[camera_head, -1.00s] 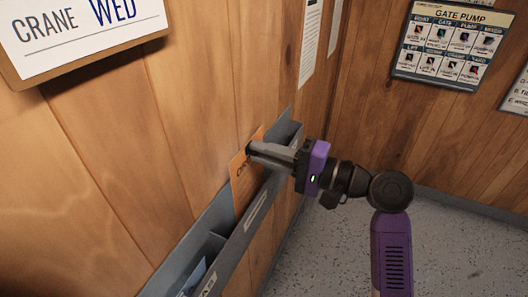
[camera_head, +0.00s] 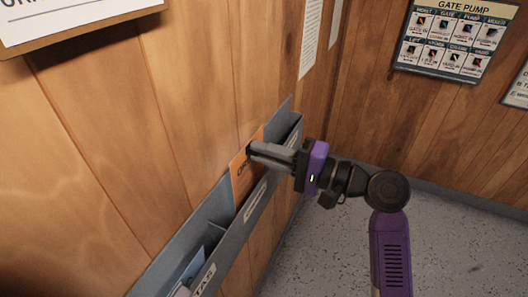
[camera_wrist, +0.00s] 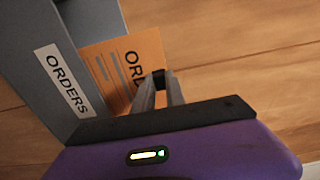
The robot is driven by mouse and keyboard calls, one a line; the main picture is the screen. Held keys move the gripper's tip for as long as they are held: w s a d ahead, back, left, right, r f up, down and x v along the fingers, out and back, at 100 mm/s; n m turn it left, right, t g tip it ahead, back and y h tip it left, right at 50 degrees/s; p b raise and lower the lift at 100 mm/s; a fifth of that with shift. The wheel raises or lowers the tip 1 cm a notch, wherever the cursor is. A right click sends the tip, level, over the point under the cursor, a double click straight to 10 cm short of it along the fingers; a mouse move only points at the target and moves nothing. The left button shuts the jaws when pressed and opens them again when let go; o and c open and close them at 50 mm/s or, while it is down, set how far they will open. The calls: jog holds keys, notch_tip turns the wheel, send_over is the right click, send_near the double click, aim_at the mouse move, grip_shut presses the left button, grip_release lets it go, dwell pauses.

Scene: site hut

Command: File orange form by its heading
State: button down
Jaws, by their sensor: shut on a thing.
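The orange form (camera_head: 241,177) stands in the grey wall rack (camera_head: 228,248), its lower part hidden behind the rack's front wall. In the wrist view the form (camera_wrist: 112,62) shows a heading beginning "ORD", partly covered by my fingers. The compartment it is in bears a white label (camera_wrist: 67,80) reading "ORDERS". My gripper (camera_head: 254,151) is shut on the form's upper edge. The gripper's fingers (camera_wrist: 160,82) also show in the wrist view.
Another rack compartment, nearer in the head view, holds papers (camera_head: 186,272) and has a label (camera_head: 204,279) only partly readable. A clipboard (camera_head: 75,18) hangs upper left. A "GATE PUMP" poster (camera_head: 446,40) is on the right wall. The speckled floor (camera_head: 330,250) looks clear.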

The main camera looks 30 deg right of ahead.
jog(key=c, duration=1.3)
grip_release()
jog(key=b+v, duration=0.1)
jog(key=v, duration=0.6)
jog(key=shift+s+d, duration=0.25)
jog(key=shift+s, duration=0.05)
